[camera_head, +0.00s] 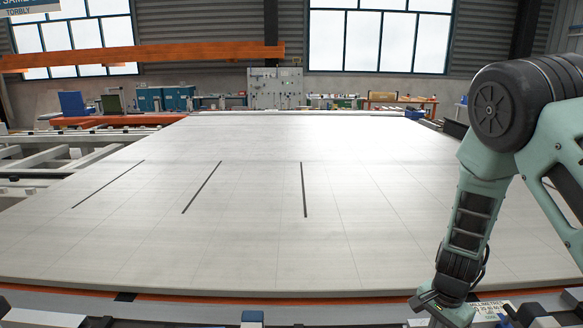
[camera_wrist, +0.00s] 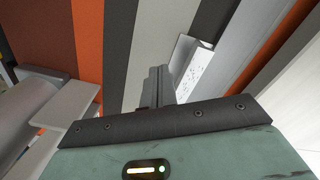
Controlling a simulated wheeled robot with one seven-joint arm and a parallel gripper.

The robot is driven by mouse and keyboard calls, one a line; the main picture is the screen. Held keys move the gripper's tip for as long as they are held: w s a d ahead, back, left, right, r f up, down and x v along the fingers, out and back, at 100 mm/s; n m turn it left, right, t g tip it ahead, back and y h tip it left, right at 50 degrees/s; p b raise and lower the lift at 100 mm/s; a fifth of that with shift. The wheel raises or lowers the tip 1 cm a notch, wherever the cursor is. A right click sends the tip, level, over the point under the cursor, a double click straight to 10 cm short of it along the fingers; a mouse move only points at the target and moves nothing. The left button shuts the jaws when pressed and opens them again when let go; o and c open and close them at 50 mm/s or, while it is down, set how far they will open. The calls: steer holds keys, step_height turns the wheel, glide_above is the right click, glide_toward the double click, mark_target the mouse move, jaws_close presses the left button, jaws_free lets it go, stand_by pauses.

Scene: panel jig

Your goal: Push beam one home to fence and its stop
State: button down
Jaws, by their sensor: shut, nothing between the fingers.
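My gripper (camera_head: 442,298) is low at the front right edge of the large pale panel table (camera_head: 250,240), pointing down. In the wrist view its fingers (camera_wrist: 158,85) are together with nothing between them. A pale piece with a speckled end face (camera_wrist: 195,70) lies just right of the fingers in the wrist view; I cannot tell whether they touch. I cannot tell which part is beam one. The fence and its stop are not clearly identifiable; parts along the front edge are cut off by the frame.
An orange strip (camera_head: 200,296) runs along the table's front edge. A white label with a millimetre scale (camera_head: 490,309) sits right of the gripper. A blue block (camera_head: 252,317) stands at the bottom. The table top has three dark slots and is otherwise clear. An orange overhead beam (camera_head: 150,55) spans the back left.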

step_height(320, 180, up, 6)
steer(key=p, duration=0.4)
steer(key=shift+p, duration=0.4)
steer(key=s+a+r+n+y, duration=0.1)
steer(key=s+a+r+n, duration=0.3)
steer(key=a+r, duration=0.25)
steer(key=s+a+r+n+y, duration=0.1)
steer(key=s+a+r+n, duration=0.35)
steer(key=a, duration=0.35)
steer(key=s+a+r+n, duration=0.2)
steer(key=s+r+n, duration=0.3)
steer(key=s, duration=0.3)
steer(key=s+a+r+n+h, duration=0.1)
steer(key=s+a+r+n, duration=0.1)
steer(key=s+r+n, duration=0.3)
steer(key=s+n, duration=0.1)
steer(key=s, duration=0.2)
steer(key=shift+s+r+b, duration=0.15)
steer(key=shift+r+b, duration=0.05)
steer(key=shift+b, duration=0.15)
